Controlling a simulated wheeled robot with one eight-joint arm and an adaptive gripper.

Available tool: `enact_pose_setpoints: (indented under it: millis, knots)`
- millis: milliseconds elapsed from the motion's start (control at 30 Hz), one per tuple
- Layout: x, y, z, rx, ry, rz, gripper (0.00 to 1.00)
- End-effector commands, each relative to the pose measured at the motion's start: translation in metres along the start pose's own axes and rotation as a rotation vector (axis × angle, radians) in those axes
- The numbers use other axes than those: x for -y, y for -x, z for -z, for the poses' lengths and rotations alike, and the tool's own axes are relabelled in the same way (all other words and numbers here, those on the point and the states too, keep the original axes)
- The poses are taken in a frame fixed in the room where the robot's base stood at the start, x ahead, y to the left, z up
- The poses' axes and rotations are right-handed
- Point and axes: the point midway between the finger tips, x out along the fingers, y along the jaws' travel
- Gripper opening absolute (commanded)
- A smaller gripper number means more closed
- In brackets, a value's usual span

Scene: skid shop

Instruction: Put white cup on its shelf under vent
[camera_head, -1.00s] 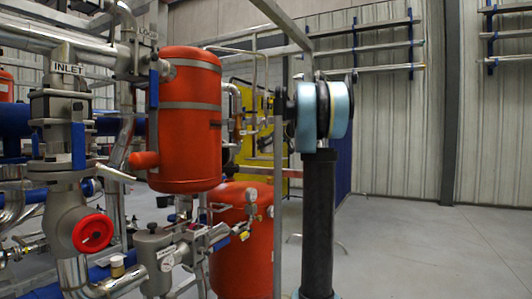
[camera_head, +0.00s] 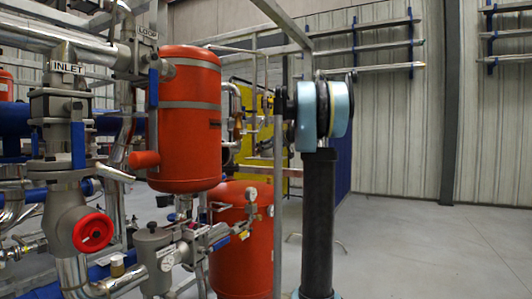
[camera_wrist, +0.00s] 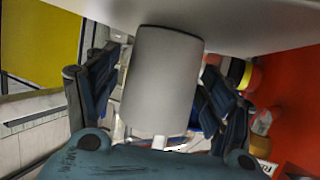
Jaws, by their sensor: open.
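A pale white-grey cup (camera_wrist: 162,82) fills the middle of the wrist view, with a thin dark rim along its upper edge in the picture. My gripper (camera_wrist: 160,68) has one dark blue finger on each side of the cup. The jaws are open, with narrow gaps between the fingers and the cup's sides. A pale flat surface (camera_wrist: 235,22) crosses the top of the wrist view, beside the cup's dark-rimmed end. I cannot tell whether the two touch. The head view does not clearly show the cup, the gripper or a vent.
A red tank (camera_head: 188,130) hangs beside valves and pipes in the head view, with another red tank (camera_head: 238,250) below it. A valve with a red handwheel (camera_head: 93,232) stands left. Red (camera_wrist: 288,90) fills the wrist view's right side. Open floor (camera_head: 430,245) lies to the right.

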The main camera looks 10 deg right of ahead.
Motion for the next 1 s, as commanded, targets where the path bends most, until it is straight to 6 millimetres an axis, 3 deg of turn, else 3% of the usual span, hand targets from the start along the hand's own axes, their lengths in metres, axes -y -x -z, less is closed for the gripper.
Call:
enact_pose_setpoints:
  millis: [167,700,1000]
  knots:
    - [0.000,0.012,0.001,0.000,-0.001,-0.002,0.74]
    - [-0.001,0.105,0.002,0.000,-0.001,-0.002,0.74]
    - [0.000,0.121,0.001,0.000,0.000,-0.001,0.74]
